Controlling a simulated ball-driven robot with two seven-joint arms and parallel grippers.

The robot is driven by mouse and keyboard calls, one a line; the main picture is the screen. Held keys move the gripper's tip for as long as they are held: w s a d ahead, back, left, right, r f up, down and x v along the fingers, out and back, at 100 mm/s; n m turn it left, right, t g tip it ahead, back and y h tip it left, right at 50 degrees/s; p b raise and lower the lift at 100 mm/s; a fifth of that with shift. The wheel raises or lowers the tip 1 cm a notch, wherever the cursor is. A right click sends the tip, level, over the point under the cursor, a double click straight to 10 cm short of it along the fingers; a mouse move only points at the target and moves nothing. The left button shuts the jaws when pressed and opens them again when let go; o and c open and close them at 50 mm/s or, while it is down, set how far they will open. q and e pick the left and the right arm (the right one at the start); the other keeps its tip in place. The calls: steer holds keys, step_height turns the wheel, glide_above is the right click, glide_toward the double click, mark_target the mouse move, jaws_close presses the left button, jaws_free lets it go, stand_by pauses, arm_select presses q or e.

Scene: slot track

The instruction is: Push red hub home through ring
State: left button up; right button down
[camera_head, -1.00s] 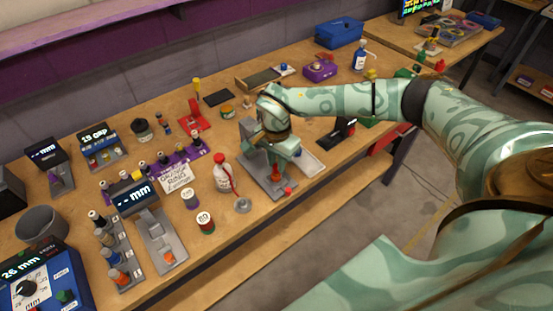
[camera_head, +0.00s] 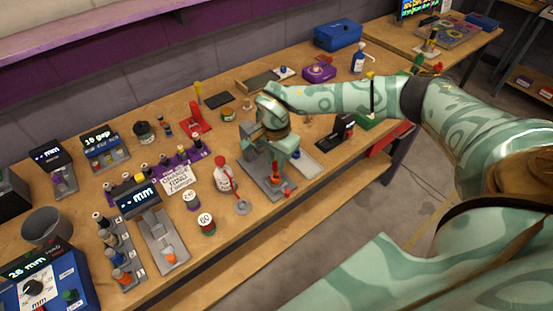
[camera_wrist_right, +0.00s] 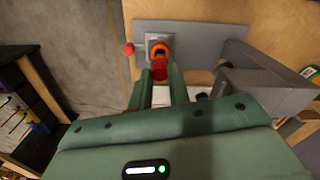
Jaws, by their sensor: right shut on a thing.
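The red hub (camera_wrist_right: 159,70) sits between the fingertips of my right gripper (camera_wrist_right: 160,72) in the right wrist view, and the gripper is shut on it. The hub is lined up with the orange ring (camera_wrist_right: 159,47), which sits in a light square seat on the grey fixture plate (camera_wrist_right: 195,42). The hub's far end meets or overlaps the ring; how deep it goes is hidden. In the head view my right gripper (camera_head: 275,160) points down over the fixture, with red and orange parts just below it. My left gripper is not in view.
A grey upright (camera_wrist_right: 262,88) of the fixture stands close beside the gripper. A small red knob (camera_wrist_right: 128,49) is at the plate's edge. A white bottle with a red cap (camera_head: 223,179) and a lettered card (camera_head: 178,179) stand to the left. The table's front edge is near.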

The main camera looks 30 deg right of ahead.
steer(key=shift+p, duration=0.6)
stand_by(1.5)
steer(key=shift+f+b, duration=0.7)
steer(key=shift+f, duration=0.65)
steer(key=c, duration=1.2)
jaws_free()
steer(key=shift+c, duration=0.2)
steer(key=shift+r, duration=0.15)
step_height(320, 180, up, 16)
steer(key=p, duration=0.2)
